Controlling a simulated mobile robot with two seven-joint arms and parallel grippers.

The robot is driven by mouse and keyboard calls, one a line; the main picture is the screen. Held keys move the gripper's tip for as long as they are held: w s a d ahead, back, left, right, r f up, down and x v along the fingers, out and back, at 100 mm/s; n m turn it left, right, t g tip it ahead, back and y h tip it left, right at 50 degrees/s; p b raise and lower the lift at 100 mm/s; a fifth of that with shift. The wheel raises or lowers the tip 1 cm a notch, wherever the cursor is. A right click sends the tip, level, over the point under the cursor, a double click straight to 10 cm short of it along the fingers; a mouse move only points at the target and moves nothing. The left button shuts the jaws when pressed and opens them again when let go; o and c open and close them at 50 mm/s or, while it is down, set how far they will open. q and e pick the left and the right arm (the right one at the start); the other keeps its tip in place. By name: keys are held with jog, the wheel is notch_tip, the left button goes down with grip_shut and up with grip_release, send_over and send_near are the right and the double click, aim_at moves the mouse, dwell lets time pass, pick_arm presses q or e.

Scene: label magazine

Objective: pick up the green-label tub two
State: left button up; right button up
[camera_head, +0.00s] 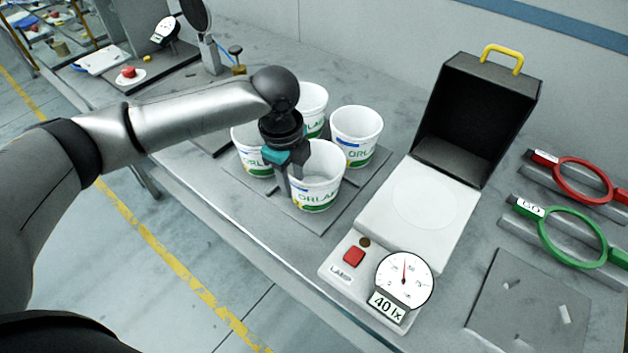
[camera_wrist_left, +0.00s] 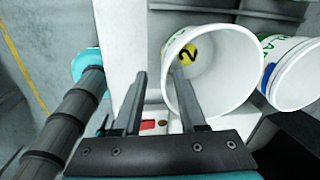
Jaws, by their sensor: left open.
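The front tub (camera_head: 319,180) is white with a green label and stands on a mat with the other tubs. In the left wrist view this white tub (camera_wrist_left: 235,70) shows its open mouth and a round yellow mark with a 2. My left gripper (camera_head: 283,180) is open at the near tub's left rim. In the wrist view, one finger overlaps the tub's mouth and the other is outside it, with the near wall between them. I cannot tell whether they touch it. My right gripper is not in view.
More white tubs stand close by: one behind left (camera_head: 250,158), one behind (camera_head: 313,100) and one to the right (camera_head: 356,125). A light box with a black hood (camera_head: 470,110) and a dial (camera_head: 404,280) stands right. Red (camera_head: 583,180) and green (camera_head: 572,238) ring gauges lie further right.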

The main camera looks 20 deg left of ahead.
aim_at(296, 193)
pick_arm(q)
jog(key=f, duration=0.4)
jog(key=shift+w+d, duration=0.1)
jog(key=shift+w, duration=0.25)
grip_shut()
